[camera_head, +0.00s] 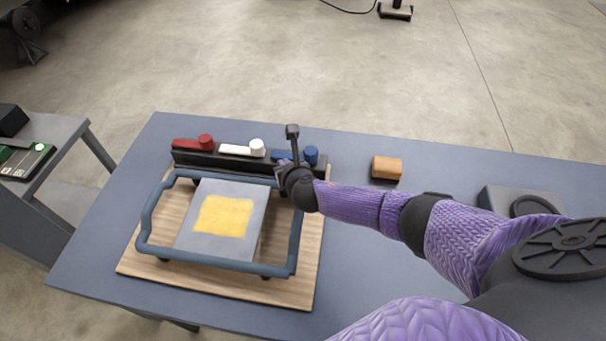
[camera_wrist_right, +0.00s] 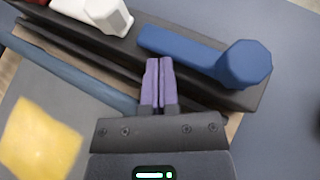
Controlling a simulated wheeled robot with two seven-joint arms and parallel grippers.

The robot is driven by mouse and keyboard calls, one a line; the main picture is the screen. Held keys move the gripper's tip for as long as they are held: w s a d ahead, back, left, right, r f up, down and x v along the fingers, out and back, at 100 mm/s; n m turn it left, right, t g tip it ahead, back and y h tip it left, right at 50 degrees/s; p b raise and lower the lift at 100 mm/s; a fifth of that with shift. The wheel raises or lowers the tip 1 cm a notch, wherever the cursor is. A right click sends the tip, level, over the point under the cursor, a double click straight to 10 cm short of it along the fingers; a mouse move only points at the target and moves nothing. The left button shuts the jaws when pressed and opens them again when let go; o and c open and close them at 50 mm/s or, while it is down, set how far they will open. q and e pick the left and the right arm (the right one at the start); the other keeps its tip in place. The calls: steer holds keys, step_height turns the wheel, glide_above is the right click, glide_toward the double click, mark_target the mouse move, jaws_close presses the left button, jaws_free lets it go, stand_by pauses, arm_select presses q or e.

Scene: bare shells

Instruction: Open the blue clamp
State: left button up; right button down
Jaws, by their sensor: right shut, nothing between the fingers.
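The blue clamp (camera_wrist_right: 205,55) has a flat lever and a round knob, and lies along the right end of a black rail (camera_wrist_right: 90,40) in the right wrist view. In the head view its knob (camera_head: 311,155) shows just beyond my right gripper, which partly hides the lever. My right gripper (camera_head: 282,170) is shut and empty; in the right wrist view its purple fingertips (camera_wrist_right: 158,66) are beside the lever's left part. Whether they touch it I cannot tell. My left gripper is not in view.
A white clamp (camera_head: 241,149) and a red clamp (camera_head: 194,143) share the rail. A blue tubular frame (camera_head: 215,263) surrounds a grey plate with a yellow patch (camera_head: 223,216) on a wooden board (camera_head: 300,285). An orange-brown block (camera_head: 386,167) sits right on the table (camera_head: 440,165).

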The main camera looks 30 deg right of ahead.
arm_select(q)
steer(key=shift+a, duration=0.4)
